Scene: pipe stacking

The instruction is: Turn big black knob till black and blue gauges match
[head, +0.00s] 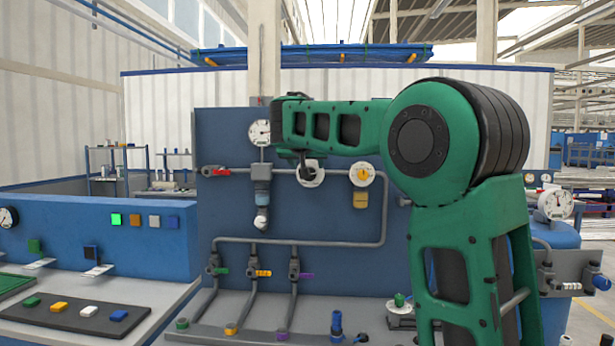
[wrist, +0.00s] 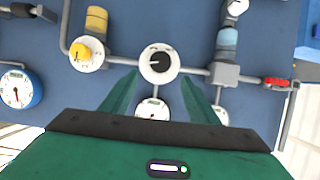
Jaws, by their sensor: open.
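The big black knob (wrist: 160,62) sits on a round white dial on the blue panel, between my gripper's (wrist: 158,74) two green fingertips in the wrist view. The fingers are spread apart; I cannot tell whether they touch it. In the head view the knob's dial (head: 312,180) shows just below my gripper. A blue-rimmed gauge (wrist: 18,88) is at the left of the wrist view, its red needle pointing down in the picture. A white gauge (wrist: 153,108) by the knob is partly hidden by my gripper; its needle is unclear. My arm hides both in the head view.
A smaller yellow knob (wrist: 82,52) is beside the black one. A pipe with a red valve handle (wrist: 275,82) runs along the panel. Another gauge (head: 260,133) is at the panel's upper left. Green, yellow and purple valves (head: 262,273) are lower down.

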